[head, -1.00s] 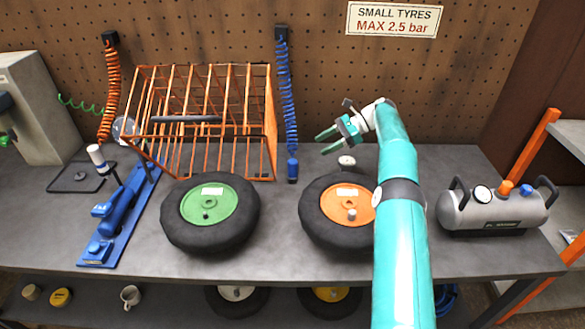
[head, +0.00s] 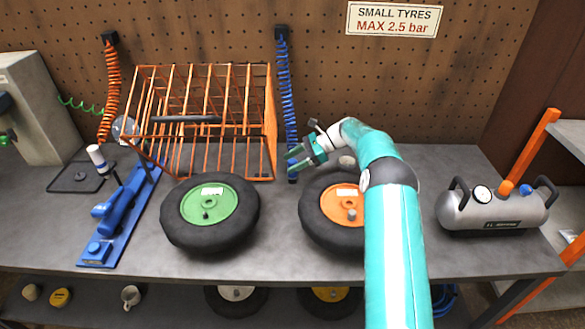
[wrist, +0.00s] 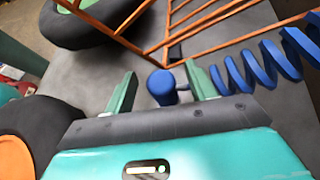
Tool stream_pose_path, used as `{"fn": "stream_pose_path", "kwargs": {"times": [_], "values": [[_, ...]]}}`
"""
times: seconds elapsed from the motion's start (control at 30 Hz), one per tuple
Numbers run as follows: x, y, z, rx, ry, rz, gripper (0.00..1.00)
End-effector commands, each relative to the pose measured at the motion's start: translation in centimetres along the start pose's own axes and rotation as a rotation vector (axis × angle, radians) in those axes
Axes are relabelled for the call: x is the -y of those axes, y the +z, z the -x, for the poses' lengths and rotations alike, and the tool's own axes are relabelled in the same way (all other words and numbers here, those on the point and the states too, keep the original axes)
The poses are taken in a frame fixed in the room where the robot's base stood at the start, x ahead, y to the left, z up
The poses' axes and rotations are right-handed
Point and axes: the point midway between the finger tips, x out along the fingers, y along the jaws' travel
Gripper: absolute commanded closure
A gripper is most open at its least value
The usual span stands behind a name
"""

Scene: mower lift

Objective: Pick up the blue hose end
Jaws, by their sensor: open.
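The blue coiled hose (head: 286,85) hangs from a bracket on the pegboard, right of the orange wire cage. Its blue end (wrist: 161,86) shows in the wrist view between my two open fingers, with the coil (wrist: 265,65) to the right. My gripper (head: 293,160) is open with its green fingers at the hose's lower end in the head view, partly covering it. In the wrist view my gripper (wrist: 160,88) has a finger on each side of the blue end, and I see no clear contact.
The orange wire cage (head: 272,120) stands close on the left. A tyre with an orange hub (head: 325,230) and one with a green hub (head: 175,230) lie in front. A grey air tank (head: 490,213) stands at the right.

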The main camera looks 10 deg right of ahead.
Motion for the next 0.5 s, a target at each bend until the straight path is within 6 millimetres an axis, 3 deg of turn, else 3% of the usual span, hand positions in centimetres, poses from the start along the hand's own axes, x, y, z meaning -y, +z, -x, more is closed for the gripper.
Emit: {"fn": "stream_pose_path", "kwargs": {"times": [0.27,0.5], "values": [[0.01,-0.06,-0.57,-0.001,-0.002,-0.001,0.44],[0.01,-0.06,-0.56,-0.001,-0.001,-0.001,0.87]]}}
